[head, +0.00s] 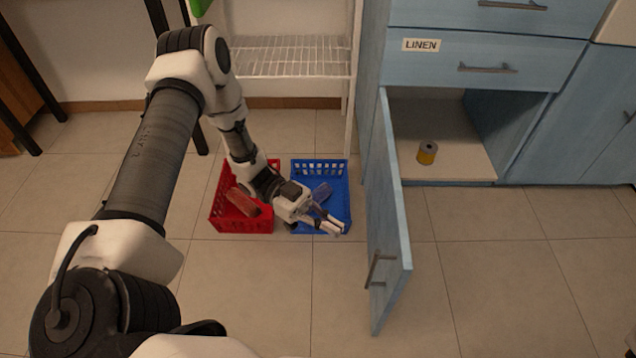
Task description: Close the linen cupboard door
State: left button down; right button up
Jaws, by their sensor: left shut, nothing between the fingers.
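The linen cupboard is a blue cabinet with a "LINEN" label (421,45) on a drawer front. Its door (390,225) is hinged at the left side and stands wide open, swung out toward me, with a metal handle (378,270) on its left face. My right gripper is not in view.
A red basket (243,228) and a blue basket (342,195) sit on the floor left of the door, each with an item inside. A white wire rack (290,58) stands behind them. The tiled floor right of the door is clear.

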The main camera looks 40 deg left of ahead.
pick_arm(q)
jog(key=b, duration=0.2)
send_near(390, 258)
jog(key=s+d, duration=0.1)
jog(key=d, duration=0.2)
jog(key=shift+s+d+r, duration=0.1)
jog(key=shift+d+r, duration=0.35)
jog(key=shift+d, duration=0.15)
